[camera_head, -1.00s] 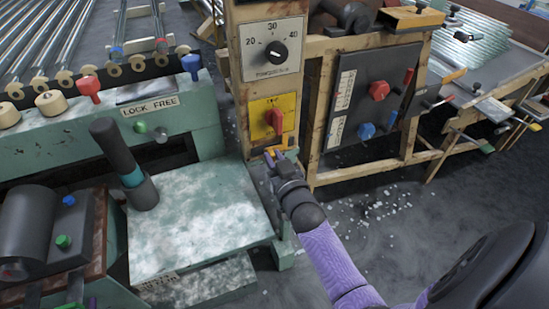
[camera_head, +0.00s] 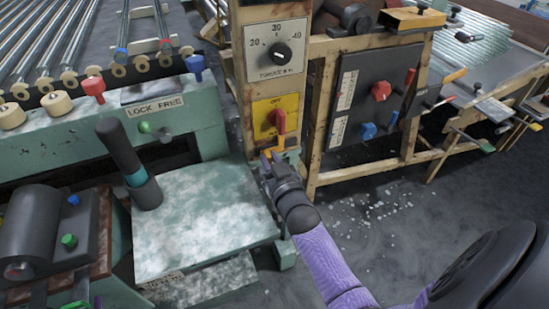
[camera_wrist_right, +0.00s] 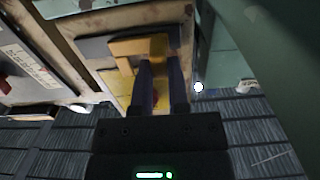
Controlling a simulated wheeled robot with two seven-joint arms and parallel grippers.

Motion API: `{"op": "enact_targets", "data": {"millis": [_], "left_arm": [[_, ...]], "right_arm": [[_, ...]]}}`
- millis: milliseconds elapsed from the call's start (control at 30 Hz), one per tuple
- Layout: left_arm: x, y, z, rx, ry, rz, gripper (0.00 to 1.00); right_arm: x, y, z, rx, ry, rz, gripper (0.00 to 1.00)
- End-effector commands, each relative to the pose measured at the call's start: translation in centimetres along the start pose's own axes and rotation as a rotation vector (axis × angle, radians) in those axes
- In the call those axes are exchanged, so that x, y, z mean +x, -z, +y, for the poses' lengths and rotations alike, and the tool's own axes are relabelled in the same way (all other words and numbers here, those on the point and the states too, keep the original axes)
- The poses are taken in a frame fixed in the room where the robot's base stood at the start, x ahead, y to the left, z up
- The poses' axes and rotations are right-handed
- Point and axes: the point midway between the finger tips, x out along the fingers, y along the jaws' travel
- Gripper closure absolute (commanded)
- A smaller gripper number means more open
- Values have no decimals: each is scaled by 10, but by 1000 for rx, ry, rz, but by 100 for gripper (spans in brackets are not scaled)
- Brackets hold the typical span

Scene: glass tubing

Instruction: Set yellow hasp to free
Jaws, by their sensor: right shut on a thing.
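The yellow hasp (camera_wrist_right: 146,48) is on the wooden post, low down, below the yellow panel with the red switch handle (camera_head: 279,120). In the right wrist view my right gripper (camera_wrist_right: 162,88) has its two dark fingers at the hasp, shut on its yellow part. In the head view the right gripper (camera_head: 272,160) is at the foot of the post, and a small yellow part of the hasp (camera_head: 268,153) shows at its tips. The fingers hide part of the hasp. My left gripper is not in view.
A green bench with a "LOCK FREE" label (camera_head: 155,105) and a pale, dusty plate (camera_head: 205,215) stands left of the post. A dark panel with red and blue knobs (camera_head: 372,95) is to the right. The floor in front of that frame is mostly clear, with scattered white bits.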

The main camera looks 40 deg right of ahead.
Motion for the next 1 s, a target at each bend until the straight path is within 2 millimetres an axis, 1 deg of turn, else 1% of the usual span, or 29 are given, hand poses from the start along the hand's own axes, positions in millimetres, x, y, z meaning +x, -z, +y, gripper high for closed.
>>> {"op": "enact_targets", "data": {"millis": [100,300,333,367,400,467,500,767,867,1000], "left_arm": [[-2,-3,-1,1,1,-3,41],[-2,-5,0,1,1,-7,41],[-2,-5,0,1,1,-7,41],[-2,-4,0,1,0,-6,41],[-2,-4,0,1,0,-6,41],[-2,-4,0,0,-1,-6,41],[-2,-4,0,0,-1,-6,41],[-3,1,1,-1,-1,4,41],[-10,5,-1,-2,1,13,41],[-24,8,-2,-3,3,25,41]], "right_arm": [[0,-1,-6,1,0,-5,100],[-1,-2,-7,1,3,-5,100],[-1,-2,-7,1,3,-5,74],[-1,-2,-7,1,3,-5,67],[-1,-2,-7,1,3,-5,59],[-1,-2,-6,1,3,-4,46],[0,-1,-6,0,2,-4,44],[-2,0,-5,0,1,-2,44],[-13,2,-6,1,1,-4,44],[-44,4,-6,2,1,-4,44]]}}
